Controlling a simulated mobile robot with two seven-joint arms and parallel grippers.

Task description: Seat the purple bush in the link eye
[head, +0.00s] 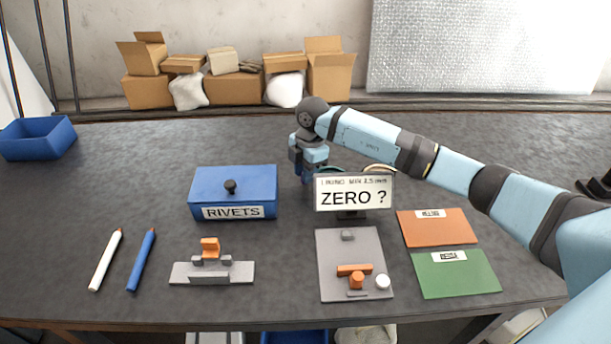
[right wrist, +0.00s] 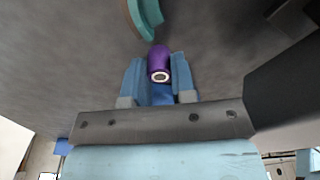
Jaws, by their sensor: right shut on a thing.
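My right gripper (head: 307,180) is above the table behind the "ZERO ?" sign, its fingers pointing down. In the right wrist view its blue fingers (right wrist: 154,75) are shut on the purple bush (right wrist: 159,58), a short cylinder with a pale ring on the end facing the camera. The bush cannot be made out in the head view. A curved teal and tan piece (right wrist: 147,15) lies just past the bush in the wrist view, apart from it in the picture. I cannot tell for certain which part is the link eye. My left gripper is not in view.
The "ZERO ?" sign (head: 354,193) stands close by the right gripper. A blue RIVETS box (head: 233,185), a grey fixture with an orange piece (head: 211,270), a grey plate (head: 335,285), orange and green mats (head: 455,275) and two pencils (head: 142,260) occupy the front.

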